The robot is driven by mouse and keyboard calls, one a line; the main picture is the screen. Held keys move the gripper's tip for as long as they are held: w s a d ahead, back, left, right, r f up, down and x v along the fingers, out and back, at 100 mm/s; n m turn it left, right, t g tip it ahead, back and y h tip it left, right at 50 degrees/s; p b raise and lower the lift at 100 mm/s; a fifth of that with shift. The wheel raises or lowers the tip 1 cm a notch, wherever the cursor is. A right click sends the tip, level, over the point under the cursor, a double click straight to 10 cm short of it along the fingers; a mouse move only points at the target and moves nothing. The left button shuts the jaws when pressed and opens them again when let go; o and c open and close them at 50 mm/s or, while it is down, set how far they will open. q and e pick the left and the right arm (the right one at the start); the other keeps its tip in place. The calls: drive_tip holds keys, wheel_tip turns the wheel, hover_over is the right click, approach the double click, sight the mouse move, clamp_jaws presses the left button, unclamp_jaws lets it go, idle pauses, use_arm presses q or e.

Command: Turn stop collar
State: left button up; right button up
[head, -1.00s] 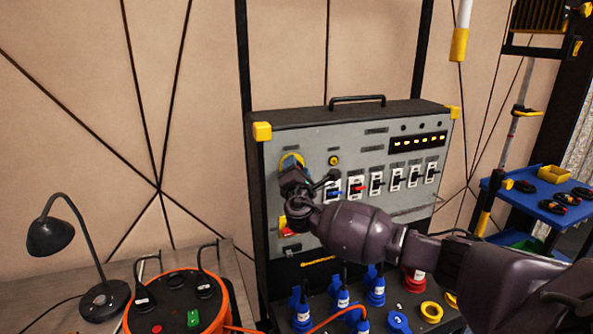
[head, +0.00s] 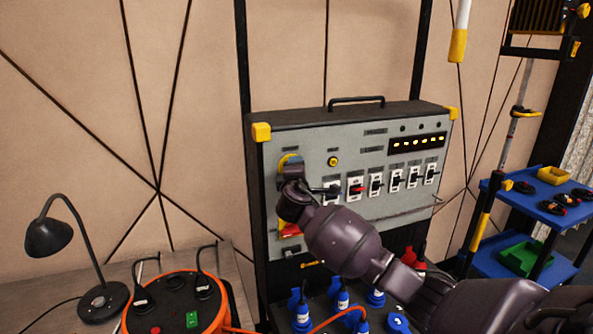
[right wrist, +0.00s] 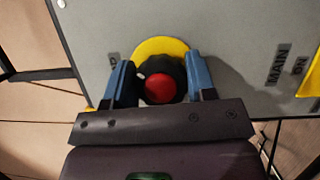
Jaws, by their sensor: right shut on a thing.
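The stop collar is a yellow ring (right wrist: 150,47) on the grey panel, with a red button (right wrist: 160,88) in a dark round housing in front of it. In the right wrist view, my right gripper (right wrist: 160,82) has its two blue fingers on either side of the dark housing, shut on it. My left gripper is not in view.
The grey control panel (head: 375,200) has a row of breaker switches and a lit display (head: 417,143). A red and yellow switch (head: 289,229) sits below the collar. Blue plugs stand in front. An orange reel (head: 170,275) and a lamp (head: 48,237) are at left.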

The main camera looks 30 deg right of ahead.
idle(0.3)
drive_tip(key=o, duration=0.9)
drive_tip(key=shift+o, duration=0.2)
drive_tip(key=b+v, duration=0.1)
drive_tip(key=v, duration=0.9)
drive_tip(key=shift+s+a, duration=0.25)
drive_tip(key=shift+s, duration=0.05)
drive_tip(key=shift+m, duration=0.3)
